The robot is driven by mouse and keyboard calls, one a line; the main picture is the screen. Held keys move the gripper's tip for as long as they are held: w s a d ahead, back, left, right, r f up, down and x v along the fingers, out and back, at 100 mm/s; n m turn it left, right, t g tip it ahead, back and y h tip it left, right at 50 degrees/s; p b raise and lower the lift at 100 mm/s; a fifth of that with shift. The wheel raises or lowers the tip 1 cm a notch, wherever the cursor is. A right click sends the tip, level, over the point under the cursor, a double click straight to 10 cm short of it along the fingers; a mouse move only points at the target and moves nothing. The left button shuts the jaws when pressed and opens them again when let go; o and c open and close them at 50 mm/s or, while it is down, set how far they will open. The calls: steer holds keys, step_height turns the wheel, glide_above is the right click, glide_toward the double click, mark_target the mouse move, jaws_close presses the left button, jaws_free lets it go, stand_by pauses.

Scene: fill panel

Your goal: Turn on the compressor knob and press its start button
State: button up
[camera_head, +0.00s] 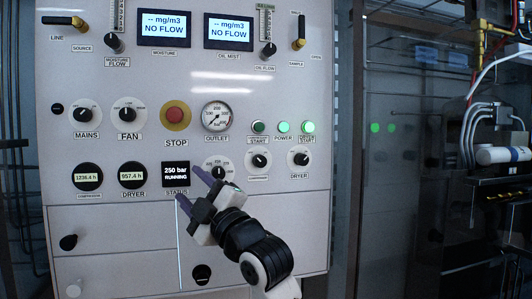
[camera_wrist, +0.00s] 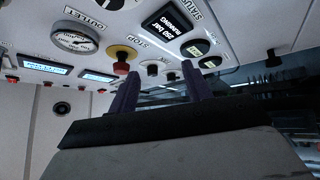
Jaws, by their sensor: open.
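The compressor knob (camera_head: 260,160) is a black round knob on the white panel, in the lower row between the small gauge and the dryer knob; its label is too small to read surely. Its start button (camera_head: 259,127) is green, directly above it, and looks dimmer than the lit lamps to its right. My gripper (camera_head: 188,187) is open and empty, its two purple fingers apart in front of the panel near the status display (camera_head: 175,174), left of the knob. In the wrist view my gripper (camera_wrist: 158,72) points up at the panel. The knob and start button cannot be made out there.
The status display reads 250 bar RUNNING. The red stop button (camera_head: 176,114) on its yellow ring is above it; it also shows in the wrist view (camera_wrist: 122,62). The mains knob (camera_head: 86,114), fan knob (camera_head: 128,114) and dryer knob (camera_head: 299,158) are nearby. Pipes (camera_head: 490,115) stand at right.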

steer(key=w+d+r+h+p, duration=0.1)
steer(key=d+h, duration=0.1)
steer(key=d, duration=0.4)
steer(key=w+d+r+h, duration=0.1)
steer(key=d+r+h, duration=0.1)
steer(key=d, duration=0.4)
steer(key=n+g+h+p, duration=0.1)
steer(key=n+h, duration=0.1)
glide_toward(263, 162)
steer(key=p+x, duration=0.4)
steer(key=x, duration=0.3)
steer(key=shift+w+a+r, duration=0.1)
steer(key=shift+p+x, duration=0.4)
steer(key=shift+x, duration=0.35)
steer(key=shift+c, duration=0.2)
steer(key=c, duration=0.9)
